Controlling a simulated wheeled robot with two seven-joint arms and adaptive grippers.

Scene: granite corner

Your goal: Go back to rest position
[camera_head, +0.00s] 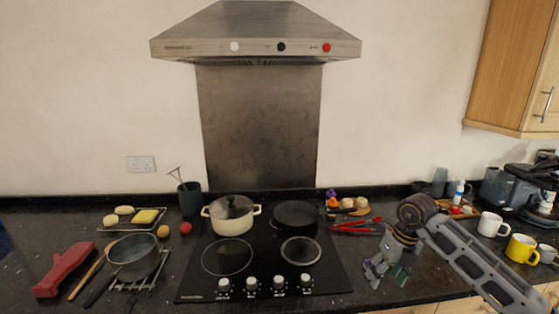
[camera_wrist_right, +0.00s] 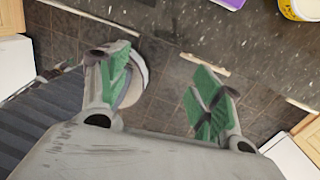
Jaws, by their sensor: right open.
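My right gripper (camera_head: 388,274) is in the head view, over the counter's front right part, just right of the hob. It is open, with its fingers pointing down and left. In the right wrist view its two green-padded fingers (camera_wrist_right: 163,85) stand apart with nothing between them. Behind them the wrist view shows tiled floor and a strip of dark counter. My left gripper is not in view.
The black hob (camera_head: 264,262) holds a cream pot (camera_head: 231,222) and a dark pan (camera_head: 295,216). Red tongs (camera_head: 356,227) lie near my right arm. White (camera_head: 490,224) and yellow (camera_head: 519,248) mugs stand to the right. A grey saucepan (camera_head: 134,257) sits at left.

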